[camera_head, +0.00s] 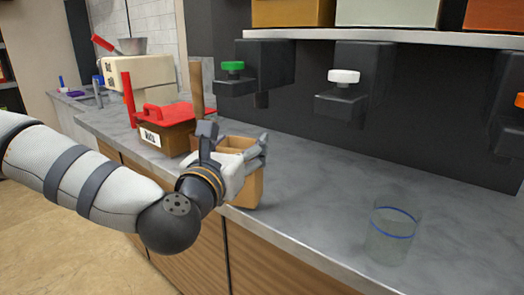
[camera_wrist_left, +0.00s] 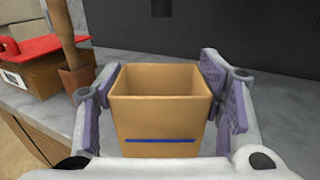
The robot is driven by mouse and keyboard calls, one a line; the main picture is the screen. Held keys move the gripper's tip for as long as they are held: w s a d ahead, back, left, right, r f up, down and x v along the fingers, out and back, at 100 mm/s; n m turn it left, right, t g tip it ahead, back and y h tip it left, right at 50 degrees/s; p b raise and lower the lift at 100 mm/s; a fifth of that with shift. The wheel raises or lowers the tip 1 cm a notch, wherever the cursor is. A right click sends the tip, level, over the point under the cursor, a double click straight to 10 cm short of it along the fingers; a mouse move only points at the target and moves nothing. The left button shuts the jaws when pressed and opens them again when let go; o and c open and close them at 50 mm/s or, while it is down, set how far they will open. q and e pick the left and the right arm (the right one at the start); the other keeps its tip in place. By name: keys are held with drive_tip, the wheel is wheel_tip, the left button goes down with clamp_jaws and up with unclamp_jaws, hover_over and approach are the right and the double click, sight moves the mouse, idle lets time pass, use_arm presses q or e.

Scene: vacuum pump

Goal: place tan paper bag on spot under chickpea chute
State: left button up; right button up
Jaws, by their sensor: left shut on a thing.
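The tan paper bag (camera_head: 250,188) is upright and open at the top, near the counter's front edge. In the left wrist view the bag (camera_wrist_left: 160,122) shows a blue line across its near side, and its inside looks empty. My left gripper (camera_head: 236,146) is shut on the bag, with a finger on either side of it. I cannot tell whether the bag's bottom touches the counter. Dark chutes with a green knob (camera_head: 233,66), a white knob (camera_head: 343,76) and an orange knob (camera_head: 520,100) hang at the back. No label shows which holds chickpeas. My right gripper is out of view.
A clear glass (camera_head: 391,240) with a blue ring stands at the right on the grey counter (camera_head: 320,210). A brown box with a red lid (camera_head: 168,114) stands left of the bag. The counter between bag and glass, under the chutes, is clear.

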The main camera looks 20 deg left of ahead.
use_arm(q)
drive_tip(key=w+f, duration=0.1)
drive_tip(key=w, duration=1.3)
drive_tip(key=shift+a+f+b, duration=0.25)
drive_tip(key=shift+a+b, duration=0.05)
drive_tip(key=shift+b, duration=0.15)
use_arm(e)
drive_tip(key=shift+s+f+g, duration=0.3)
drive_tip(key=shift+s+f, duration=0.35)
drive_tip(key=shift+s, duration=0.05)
use_arm(q)
drive_tip(key=shift+w+f, duration=0.1)
drive_tip(key=shift+f, duration=0.2)
drive_tip(key=o, duration=1)
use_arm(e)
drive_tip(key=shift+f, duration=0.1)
use_arm(q)
drive_tip(key=shift+o, duration=0.2)
drive_tip(key=s+p, duration=0.1)
drive_tip(key=s, duration=1.1)
drive_tip(key=shift+d+r, duration=0.25)
drive_tip(key=shift+d, duration=0.05)
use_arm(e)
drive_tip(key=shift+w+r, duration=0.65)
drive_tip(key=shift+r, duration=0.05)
